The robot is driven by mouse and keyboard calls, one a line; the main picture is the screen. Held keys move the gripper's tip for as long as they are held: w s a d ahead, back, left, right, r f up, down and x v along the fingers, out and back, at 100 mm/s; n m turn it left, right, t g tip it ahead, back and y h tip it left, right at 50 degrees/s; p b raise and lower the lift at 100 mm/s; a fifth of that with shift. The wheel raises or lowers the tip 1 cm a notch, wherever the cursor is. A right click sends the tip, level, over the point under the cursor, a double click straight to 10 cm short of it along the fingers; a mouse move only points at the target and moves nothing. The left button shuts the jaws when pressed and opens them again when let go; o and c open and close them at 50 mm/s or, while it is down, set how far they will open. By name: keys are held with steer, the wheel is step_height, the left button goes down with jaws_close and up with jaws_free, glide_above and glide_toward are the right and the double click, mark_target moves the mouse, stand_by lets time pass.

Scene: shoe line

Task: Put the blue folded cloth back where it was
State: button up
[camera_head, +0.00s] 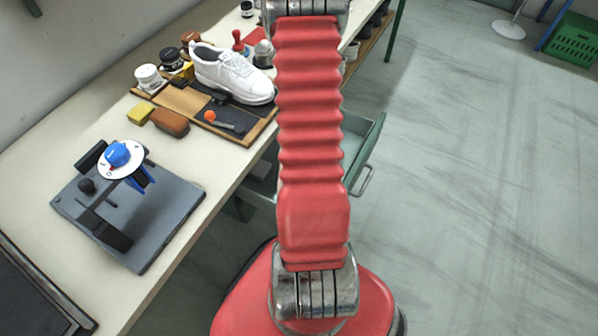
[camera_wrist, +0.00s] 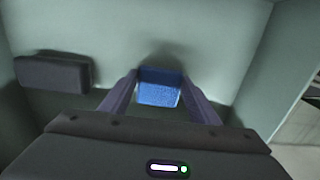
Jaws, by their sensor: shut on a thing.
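The blue folded cloth (camera_wrist: 158,95) shows in the wrist view, between the two fingers of my gripper (camera_wrist: 160,80). The fingers are shut on its left and right sides. The cloth is inside the green drawer (camera_wrist: 215,35), close to a pale green wall, with a shadow behind it. I cannot tell whether it touches the drawer floor. In the head view the open drawer (camera_head: 369,145) sticks out from the bench, partly behind my red arm. My gripper and the cloth are hidden there.
A dark block (camera_wrist: 53,73) lies in the drawer left of the cloth. On the bench (camera_head: 235,160) are a white shoe (camera_head: 232,72), a brown block (camera_head: 170,122), a yellow sponge (camera_head: 140,114) and a grey fixture with a blue knob (camera_head: 117,154).

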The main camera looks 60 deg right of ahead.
steer(key=shift+f, duration=0.25)
steer(key=o, duration=0.9)
steer(key=shift+w+a+r, duration=0.1)
steer(key=shift+r, duration=6)
